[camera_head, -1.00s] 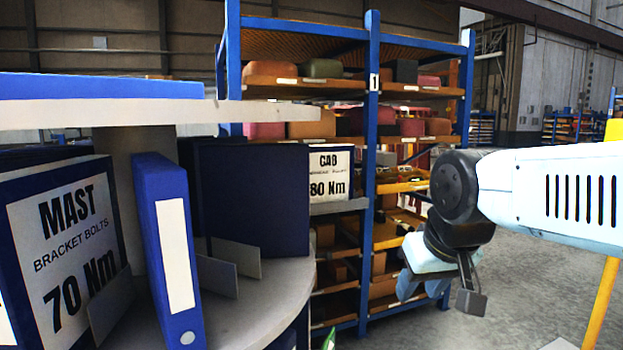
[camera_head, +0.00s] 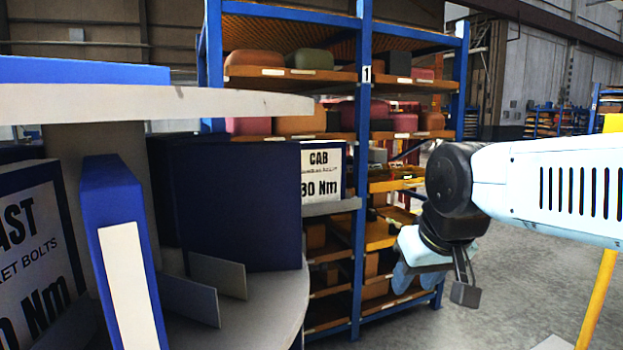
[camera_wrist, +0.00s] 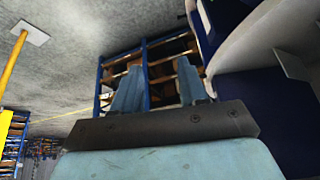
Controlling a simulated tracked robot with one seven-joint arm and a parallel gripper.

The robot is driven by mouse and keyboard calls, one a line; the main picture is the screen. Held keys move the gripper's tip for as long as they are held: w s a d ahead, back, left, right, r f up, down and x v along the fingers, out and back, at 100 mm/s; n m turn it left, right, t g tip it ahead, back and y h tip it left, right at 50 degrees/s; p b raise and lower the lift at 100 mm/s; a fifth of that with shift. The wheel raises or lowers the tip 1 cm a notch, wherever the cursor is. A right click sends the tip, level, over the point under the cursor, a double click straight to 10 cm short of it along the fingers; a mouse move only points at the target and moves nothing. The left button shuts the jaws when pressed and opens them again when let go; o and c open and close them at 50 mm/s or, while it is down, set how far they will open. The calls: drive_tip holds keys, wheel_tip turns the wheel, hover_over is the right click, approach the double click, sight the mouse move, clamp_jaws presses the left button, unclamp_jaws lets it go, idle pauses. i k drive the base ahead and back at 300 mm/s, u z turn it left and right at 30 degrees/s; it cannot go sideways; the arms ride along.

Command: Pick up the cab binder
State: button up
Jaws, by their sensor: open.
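The cab binder shows its white label (camera_head: 322,172), reading CAB and Nm, at the right edge of the round shelf in the head view. A broad dark blue binder face (camera_head: 240,205) stands directly left of the label; I cannot tell whether it belongs to the same binder. My gripper (camera_head: 412,282) hangs right of the binder and lower than its label, apart from it. In the wrist view my gripper (camera_wrist: 160,90) has its two light blue fingers spread, with nothing between them. A dark blue surface beside the shelf in that view cannot be identified.
The round grey shelf (camera_head: 262,310) has an upper tier (camera_head: 160,104) above the binders. A blue binder with a blank spine label (camera_head: 128,285) and a MAST binder (camera_head: 38,245) stand at left. Grey dividers (camera_head: 218,273) stand between. A blue rack (camera_head: 362,230) is behind.

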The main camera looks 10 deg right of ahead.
sight(323, 162)
drive_tip(key=u, duration=0.8)
drive_tip(key=i, duration=0.1)
drive_tip(key=z, duration=2.95)
drive_tip(key=i, duration=2.65)
drive_tip(key=u, duration=0.85)
